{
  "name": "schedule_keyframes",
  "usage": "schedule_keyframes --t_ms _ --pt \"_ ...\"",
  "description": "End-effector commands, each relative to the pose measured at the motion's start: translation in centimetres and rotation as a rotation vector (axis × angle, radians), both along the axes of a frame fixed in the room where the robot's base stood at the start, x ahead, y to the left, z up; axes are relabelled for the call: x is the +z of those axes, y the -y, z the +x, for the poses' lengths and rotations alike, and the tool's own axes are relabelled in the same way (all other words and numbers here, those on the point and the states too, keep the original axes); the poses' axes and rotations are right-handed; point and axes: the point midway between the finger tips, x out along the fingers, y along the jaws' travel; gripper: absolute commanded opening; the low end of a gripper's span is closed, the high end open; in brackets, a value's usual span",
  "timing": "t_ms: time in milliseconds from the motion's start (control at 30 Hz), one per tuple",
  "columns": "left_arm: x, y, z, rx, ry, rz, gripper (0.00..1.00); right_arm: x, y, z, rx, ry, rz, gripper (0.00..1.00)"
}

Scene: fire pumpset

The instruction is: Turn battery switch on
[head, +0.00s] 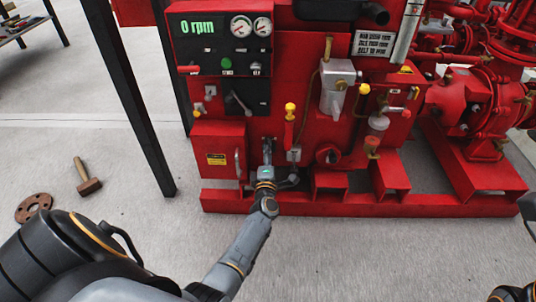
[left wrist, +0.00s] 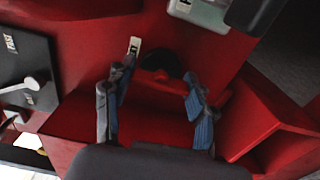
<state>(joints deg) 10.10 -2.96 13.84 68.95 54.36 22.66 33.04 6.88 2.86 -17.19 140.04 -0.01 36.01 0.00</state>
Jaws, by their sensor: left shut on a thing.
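The battery switch shows in the left wrist view as a red handle (left wrist: 168,82) on a dark round base, beside a small pale label (left wrist: 134,46), on the red pumpset panel. My left gripper (head: 267,148) reaches the lower front of the pumpset and hides the switch in the head view.
Left of the switch, a red box (head: 219,146) with a yellow label sticks out. Above is a black panel with a lever (head: 240,102). A yellow-topped red lever (head: 290,118) and a grey box (head: 293,155) are close on the right.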

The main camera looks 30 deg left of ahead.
Motion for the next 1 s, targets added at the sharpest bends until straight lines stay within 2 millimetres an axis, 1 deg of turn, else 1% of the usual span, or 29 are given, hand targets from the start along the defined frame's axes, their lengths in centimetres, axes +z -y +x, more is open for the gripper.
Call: schedule_keyframes --t_ms 300,333,433,467,800,867,1000 --pt "-0.1 0.0 0.0 0.001 0.002 -0.006 0.24 0.1 0.0 -0.1 0.0 0.008 -0.001 0.0" --pt "-0.1 0.0 0.0 0.001 0.001 -0.006 0.58 0.1 0.0 -0.1 0.0 0.008 -0.001 0.0" --pt "-0.1 0.0 0.0 0.001 0.002 -0.005 0.78 0.1 0.0 -0.2 0.001 0.009 -0.002 0.0" --pt "-0.1 0.0 0.0 0.001 0.002 -0.005 0.79 0.1 0.0 -0.2 -0.001 0.009 -0.003 0.0" --pt "-0.1 0.1 -0.2 0.0 0.001 -0.004 0.79 -0.2 0.0 0.0 -0.001 0.0 -0.005 0.0" --pt "-0.1 0.4 -0.6 0.0 0.001 -0.004 0.79 -0.1 0.0 0.0 -0.001 0.0 -0.005 0.0" --pt "-0.2 1.5 -2.5 0.001 0.0 -0.005 0.79 -0.1 0.0 -0.1 -0.001 0.002 -0.005 0.0"
